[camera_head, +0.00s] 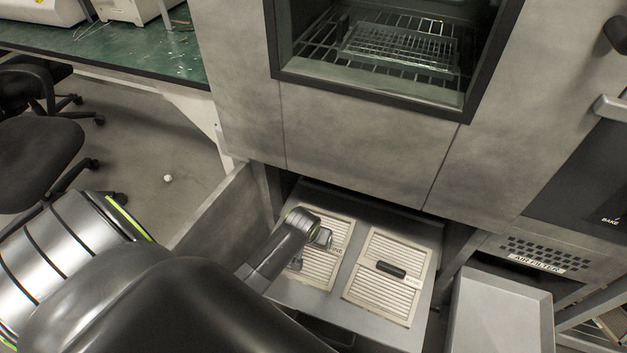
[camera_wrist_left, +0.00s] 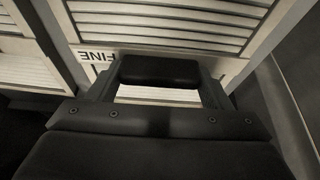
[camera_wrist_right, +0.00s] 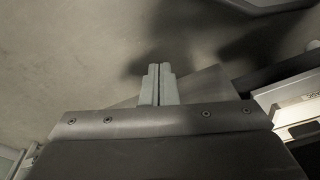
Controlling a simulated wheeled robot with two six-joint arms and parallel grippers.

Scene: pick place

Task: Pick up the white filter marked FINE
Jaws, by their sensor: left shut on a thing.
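The white slatted filter (camera_head: 318,270) lies in the left half of an open grey drawer. In the left wrist view its FINE label (camera_wrist_left: 97,56) reads upside down beside a black handle (camera_wrist_left: 160,70). My left gripper (camera_head: 320,238) is over this filter in the head view and hides part of it and its handle. In the left wrist view the left fingers (camera_wrist_left: 158,88) are shut on the black handle. My right gripper (camera_wrist_right: 158,84) shows only in the right wrist view, with its fingers together and nothing between them.
A second white filter (camera_head: 389,295) with a dark handle lies to the right in the drawer (camera_head: 353,328). A grey tray (camera_head: 500,318) stands farther right, below an AIR FILTER sign (camera_head: 537,263). The cabinet front (camera_head: 365,145) rises behind the drawer. A chair (camera_head: 38,155) stands at left.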

